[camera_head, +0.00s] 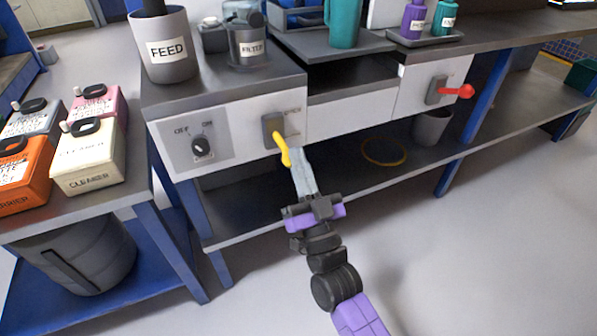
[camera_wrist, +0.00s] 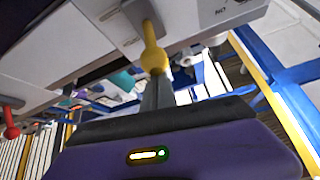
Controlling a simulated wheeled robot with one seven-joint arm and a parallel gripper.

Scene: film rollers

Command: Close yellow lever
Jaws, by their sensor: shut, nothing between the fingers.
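The yellow lever (camera_head: 282,148) sticks out from a grey mount on the white front panel of the bench and slants down to the right. It also shows in the wrist view (camera_wrist: 153,52), with its rounded end just beyond my fingertips. My gripper (camera_head: 297,152) is shut and empty, with its fingers beside the lever's lower end. In the wrist view my fingers (camera_wrist: 157,84) point at the lever's round end and partly overlap it. I cannot tell whether they touch it.
A black knob (camera_head: 202,147) sits left of the lever on the same panel. A red lever (camera_head: 458,91) is on the panel further right. The FEED bucket (camera_head: 166,48) stands on the bench top. Jugs, including a cream cleaner jug (camera_head: 88,156), stand on the left table. Floor in front is clear.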

